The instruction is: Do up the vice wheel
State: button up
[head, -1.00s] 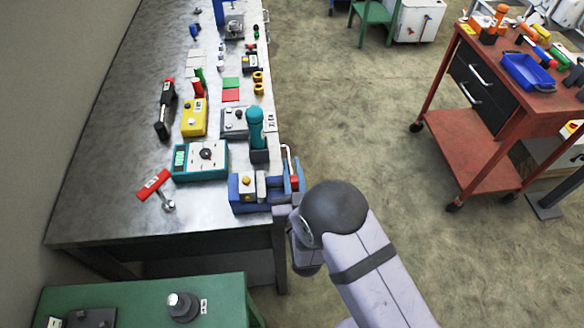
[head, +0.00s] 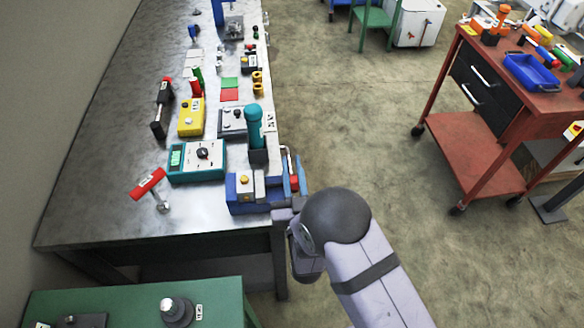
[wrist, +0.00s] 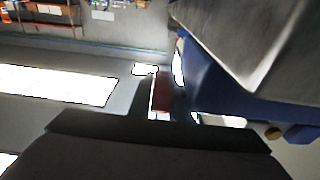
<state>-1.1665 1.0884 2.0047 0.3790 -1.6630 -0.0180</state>
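The blue vice (head: 248,206) is at the near right corner of the steel workbench, with a silver block and a yellow knob on top. A red part (head: 294,183) shows at its right side; I cannot tell whether this is the wheel. My gripper (head: 284,213) is at the vice's near right side, mostly hidden behind my wrist. In the wrist view, the blue vice body (wrist: 215,88) fills the upper right. A dark red part (wrist: 162,92) stands just beyond the dark gripper edge. Whether the fingers touch or hold it is unclear.
A teal meter (head: 190,174), a red-headed hammer (head: 149,184) and a teal-handled tool (head: 255,125) are on the bench (head: 95,215). A green table (head: 130,300) stands in front. A red cart (head: 465,150) is at the right, with open floor between.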

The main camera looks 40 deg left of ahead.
aim_at(295, 188)
jog(key=o, duration=0.3)
jog(key=shift+d, duration=0.1)
jog(key=shift+s+d+f+b, duration=0.2)
jog(key=shift+s+d+b, duration=0.1)
jog(key=shift+s+d, duration=0.15)
jog(key=shift+b+v, duration=0.95)
jog(key=shift+v, duration=2.05)
jog(key=shift+r, duration=0.1)
